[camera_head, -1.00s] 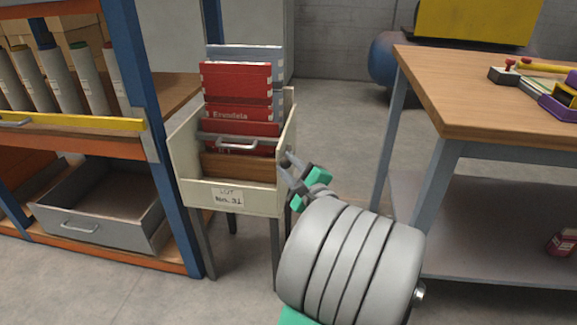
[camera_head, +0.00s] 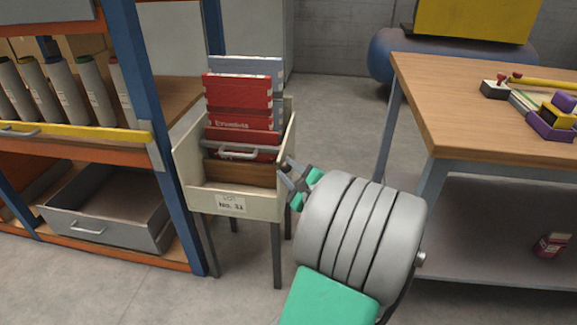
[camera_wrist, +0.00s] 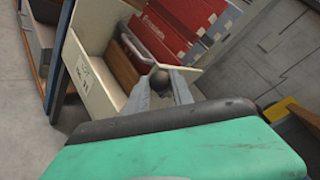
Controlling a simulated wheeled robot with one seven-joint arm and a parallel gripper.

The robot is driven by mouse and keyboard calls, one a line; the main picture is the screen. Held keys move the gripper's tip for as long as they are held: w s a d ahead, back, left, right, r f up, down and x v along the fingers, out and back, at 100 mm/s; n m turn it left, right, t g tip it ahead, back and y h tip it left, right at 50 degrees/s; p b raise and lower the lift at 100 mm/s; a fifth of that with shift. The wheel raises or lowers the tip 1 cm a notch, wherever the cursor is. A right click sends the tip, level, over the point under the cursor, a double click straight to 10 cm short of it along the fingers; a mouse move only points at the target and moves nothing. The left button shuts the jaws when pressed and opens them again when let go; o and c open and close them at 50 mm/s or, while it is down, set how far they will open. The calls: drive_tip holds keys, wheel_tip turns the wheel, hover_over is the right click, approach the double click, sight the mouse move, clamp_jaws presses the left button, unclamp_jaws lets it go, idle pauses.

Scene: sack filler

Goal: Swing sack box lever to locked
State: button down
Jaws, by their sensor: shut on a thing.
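The sack box is a cream open-topped box (camera_head: 262,205) on grey legs with a paper label on its front; it also shows in the wrist view (camera_wrist: 100,92). My gripper (camera_head: 287,170) is at the box's right front corner. In the wrist view my gripper (camera_wrist: 160,88) has its two grey fingers closed around a dark round knob (camera_wrist: 160,78), which looks like the end of the lever. The rest of the lever is hidden behind the fingers and the box wall, so I cannot tell its angle.
Red binders (camera_head: 238,92) and a grey handle (camera_head: 238,153) are inside the box. A blue-and-orange shelf (camera_head: 145,90) with a pulled-out grey drawer (camera_head: 110,215) stands left. A wooden workbench (camera_head: 460,90) stands right. Floor between box and bench is clear.

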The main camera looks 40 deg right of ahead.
drive_tip(key=c, duration=1.1)
unclamp_jaws()
drive_tip(key=p+v, duration=0.2)
drive_tip(key=v, duration=0.5)
drive_tip(key=shift+s, duration=0.4)
